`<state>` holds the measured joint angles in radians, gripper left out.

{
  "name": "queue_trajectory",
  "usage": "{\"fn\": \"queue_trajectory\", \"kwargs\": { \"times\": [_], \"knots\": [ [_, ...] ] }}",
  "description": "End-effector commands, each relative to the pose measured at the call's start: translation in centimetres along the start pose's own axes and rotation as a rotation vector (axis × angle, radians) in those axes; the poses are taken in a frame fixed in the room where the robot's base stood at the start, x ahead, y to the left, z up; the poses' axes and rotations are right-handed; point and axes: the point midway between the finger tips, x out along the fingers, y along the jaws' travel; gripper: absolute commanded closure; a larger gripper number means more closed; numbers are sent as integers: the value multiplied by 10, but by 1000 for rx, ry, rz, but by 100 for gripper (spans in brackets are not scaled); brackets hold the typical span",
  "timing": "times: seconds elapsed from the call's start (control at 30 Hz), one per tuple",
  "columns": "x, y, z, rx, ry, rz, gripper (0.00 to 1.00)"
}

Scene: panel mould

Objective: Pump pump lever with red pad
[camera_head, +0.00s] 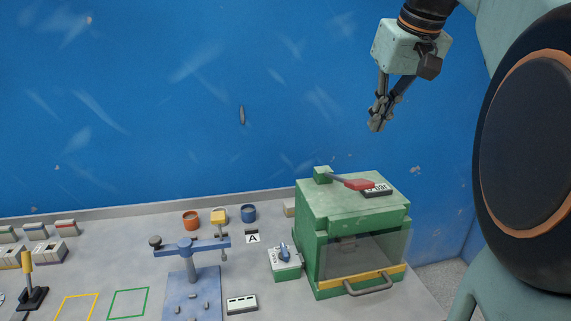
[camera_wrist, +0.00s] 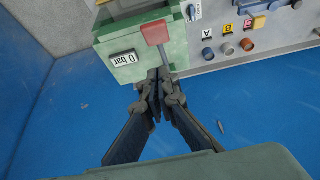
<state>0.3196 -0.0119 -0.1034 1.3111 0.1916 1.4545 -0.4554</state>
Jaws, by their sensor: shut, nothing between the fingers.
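The pump lever's red pad (camera_head: 359,184) sits at the end of a short arm on a green pivot block, on top of the green box (camera_head: 312,240). In the wrist view the red pad (camera_wrist: 155,32) shows on the box top (camera_wrist: 128,72), just beyond the fingertips. A display (camera_wrist: 124,57) beside it reads "0 bar"; in the head view this display (camera_head: 378,191) is partly hidden by the pad. My gripper (camera_head: 376,127) is shut and empty, in the air above the box, fingers pointing down. Its closed fingertips (camera_wrist: 158,75) also show in the wrist view.
The box has a clear front window and a yellow bar (camera_head: 330,288) with a grey handle. A blue knob unit (camera_head: 285,254) stands at its left. A blue stand (camera_head: 190,265), orange cup (camera_head: 190,220) and blue cup (camera_head: 249,212) are further left. A blue wall (camera_head: 150,100) stands behind.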

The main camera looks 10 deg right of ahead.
Motion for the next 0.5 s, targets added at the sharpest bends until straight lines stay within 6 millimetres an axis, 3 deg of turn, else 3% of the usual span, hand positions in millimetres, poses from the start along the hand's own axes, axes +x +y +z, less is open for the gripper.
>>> {"fn": "queue_trajectory", "kwargs": {
  "times": [0.5],
  "knots": [
    [-7,8,2,12,4,6,100]
  ]
}}
